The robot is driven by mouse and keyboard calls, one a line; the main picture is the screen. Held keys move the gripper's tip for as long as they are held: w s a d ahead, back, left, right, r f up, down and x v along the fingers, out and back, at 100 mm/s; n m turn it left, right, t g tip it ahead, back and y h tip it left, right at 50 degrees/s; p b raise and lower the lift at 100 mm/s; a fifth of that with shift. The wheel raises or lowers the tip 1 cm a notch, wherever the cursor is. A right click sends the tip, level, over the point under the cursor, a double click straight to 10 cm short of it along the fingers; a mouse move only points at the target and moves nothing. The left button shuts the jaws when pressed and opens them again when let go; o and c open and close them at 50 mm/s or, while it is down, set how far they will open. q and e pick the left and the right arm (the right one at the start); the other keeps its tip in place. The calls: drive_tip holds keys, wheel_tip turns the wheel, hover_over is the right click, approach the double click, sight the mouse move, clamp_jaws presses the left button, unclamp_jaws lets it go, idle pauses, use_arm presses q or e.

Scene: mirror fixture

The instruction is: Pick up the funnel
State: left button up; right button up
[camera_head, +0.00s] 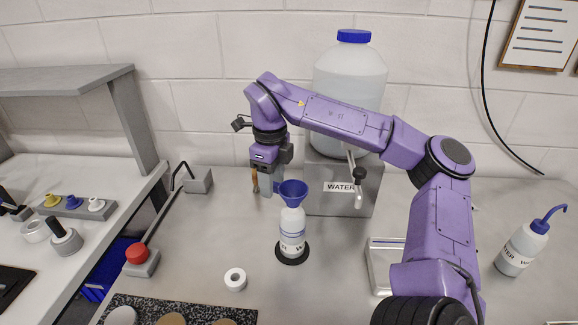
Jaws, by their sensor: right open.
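The blue funnel (292,189) sits upright in the mouth of a white bottle (292,230) with a label and a blue band. The bottle stands on a dark round base on the grey worktop. My right gripper (265,188) points down, open, just left of the funnel's rim and seemingly a little behind it. I see nothing between its fingers, and the funnel looks apart from them. My left gripper is not in view.
A large water container (350,75) with a tap stands on a grey stand behind the funnel. A wash bottle (525,243) is at the right. A white ring (235,279) and a speckled mat (180,310) lie in front. A red knob (137,253) is left.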

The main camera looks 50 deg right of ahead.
wheel_tip(320, 180, down, 3)
drive_tip(key=shift+f, duration=0.1)
drive_tip(key=shift+w, duration=0.1)
clamp_jaws()
